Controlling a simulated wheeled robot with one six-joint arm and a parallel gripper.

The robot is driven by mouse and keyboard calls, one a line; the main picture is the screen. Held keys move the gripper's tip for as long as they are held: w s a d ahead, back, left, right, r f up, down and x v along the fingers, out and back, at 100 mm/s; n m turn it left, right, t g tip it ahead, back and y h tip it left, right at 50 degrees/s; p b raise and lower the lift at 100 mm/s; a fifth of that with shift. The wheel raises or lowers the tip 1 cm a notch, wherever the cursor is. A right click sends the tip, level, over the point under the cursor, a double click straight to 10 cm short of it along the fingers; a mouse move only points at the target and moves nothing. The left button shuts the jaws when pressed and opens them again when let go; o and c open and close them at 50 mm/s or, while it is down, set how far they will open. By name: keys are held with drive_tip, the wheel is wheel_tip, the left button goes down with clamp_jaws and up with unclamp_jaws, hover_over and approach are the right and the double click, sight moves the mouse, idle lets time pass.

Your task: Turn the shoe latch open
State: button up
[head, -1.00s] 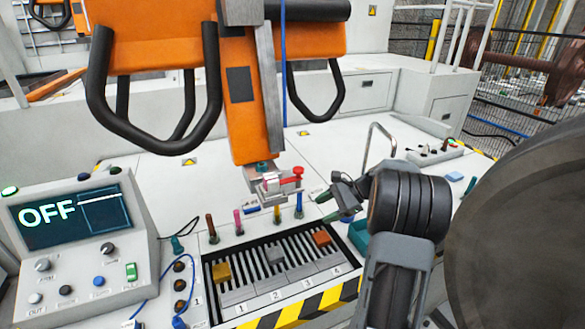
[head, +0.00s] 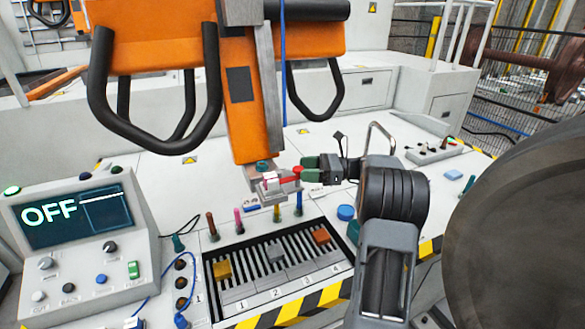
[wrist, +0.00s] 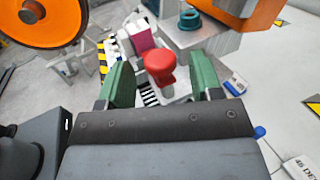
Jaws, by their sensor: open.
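The shoe latch is a red knob with a lever (head: 289,171) on the small grey shoe (head: 268,188) at the lower end of the orange arm (head: 252,120). In the wrist view the red latch (wrist: 160,68) stands between the two green fingers, nearer the right one, with gaps visible. My gripper (head: 304,170) is open, at the latch from its right side in the head view. In the wrist view my gripper (wrist: 156,84) points at the latch. Whether a finger touches it cannot be told.
A slotted tray (head: 270,262) with several small blocks lies below the shoe, with coloured upright pegs (head: 239,222) behind it. A control panel (head: 80,240) reading OFF stands at left. A blue round part (head: 346,213) sits right of the tray. A large dark wheel (head: 525,220) fills the right.

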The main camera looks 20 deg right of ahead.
drive_tip(key=shift+x, duration=2.3)
drive_tip(key=c, duration=0.9)
